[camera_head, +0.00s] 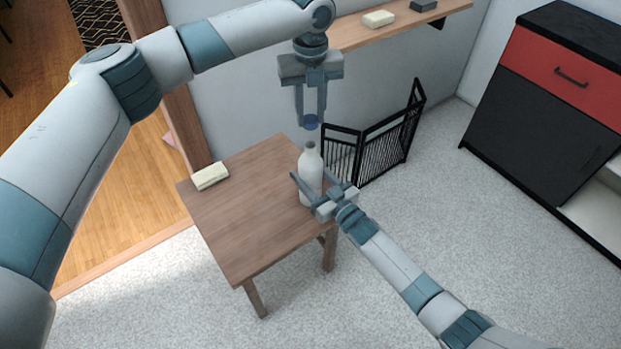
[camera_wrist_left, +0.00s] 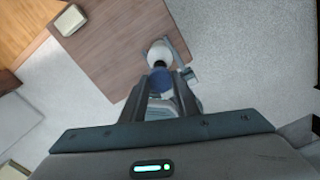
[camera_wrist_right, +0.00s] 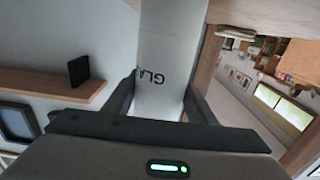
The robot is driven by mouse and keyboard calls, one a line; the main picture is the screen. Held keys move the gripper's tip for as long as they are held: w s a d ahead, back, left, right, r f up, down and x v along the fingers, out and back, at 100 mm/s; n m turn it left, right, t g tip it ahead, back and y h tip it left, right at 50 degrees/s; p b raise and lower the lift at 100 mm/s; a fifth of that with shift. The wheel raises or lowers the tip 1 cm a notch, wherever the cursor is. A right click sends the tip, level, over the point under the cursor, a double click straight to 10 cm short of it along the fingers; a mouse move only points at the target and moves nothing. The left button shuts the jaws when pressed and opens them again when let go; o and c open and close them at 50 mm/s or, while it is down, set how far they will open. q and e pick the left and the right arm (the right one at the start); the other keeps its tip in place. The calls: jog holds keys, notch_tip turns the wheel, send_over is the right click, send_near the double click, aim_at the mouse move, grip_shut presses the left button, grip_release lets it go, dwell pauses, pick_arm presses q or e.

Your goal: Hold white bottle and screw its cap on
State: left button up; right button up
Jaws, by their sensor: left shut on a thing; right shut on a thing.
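The white bottle (camera_head: 310,170) stands upright at the right edge of the small wooden table (camera_head: 235,225). My right gripper (camera_head: 311,182) is shut around its body; the right wrist view shows the bottle (camera_wrist_right: 165,60) with dark letters between the fingers. My left gripper (camera_head: 311,118) points down and is shut on the blue cap (camera_head: 311,122). The cap is above the bottle's neck, with a small gap between them in the head view. In the left wrist view the cap (camera_wrist_left: 159,82) is between the fingertips, with the white bottle (camera_wrist_left: 159,52) beyond it.
A cream block (camera_head: 210,176) lies at the table's far left corner. A black folding gate (camera_head: 375,145) stands behind the table, below a wall shelf (camera_head: 400,27). A black and red cabinet (camera_head: 550,90) is at right. Most of the tabletop is clear.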

pick_arm(q)
send_over(311, 145)
jog(key=shift+f, duration=2.45)
jog(key=shift+f, duration=0.1)
jog(key=shift+f, duration=0.8)
jog(key=shift+f, duration=0.55)
jog(key=m, duration=1.2)
jog(key=shift+w+m, duration=0.1)
jog(key=shift+m, duration=0.3)
jog(key=o, duration=1)
